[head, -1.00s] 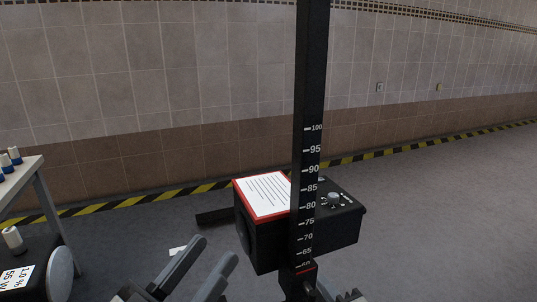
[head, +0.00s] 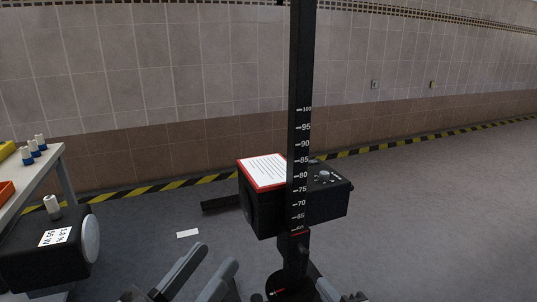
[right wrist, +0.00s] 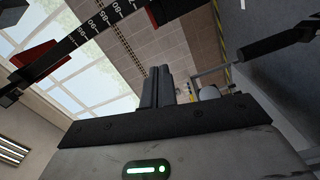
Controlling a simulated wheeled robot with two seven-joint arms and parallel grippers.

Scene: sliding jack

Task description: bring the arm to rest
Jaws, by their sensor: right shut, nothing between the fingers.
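The sliding jack's black post (head: 300,90) stands upright with a white scale, its lowest mark near 60 above a red line. A black box (head: 262,205) with a red-edged white sheet and a knob sits at the post. My left gripper (head: 213,256) is open and empty at the bottom, left of the post's foot. My right gripper (head: 322,286) is only partly visible at the bottom edge, right of the post. In the right wrist view, its fingers (right wrist: 158,72) are together and empty. The scaled post (right wrist: 75,40) crosses the upper left there, apart from the fingers.
At the left, a table (head: 60,170) holds several small white-and-blue cylinders. A black unit (head: 40,255) with a round light face stands below it. A white card (head: 188,233) lies on the floor. Open floor (head: 440,210) extends to the right.

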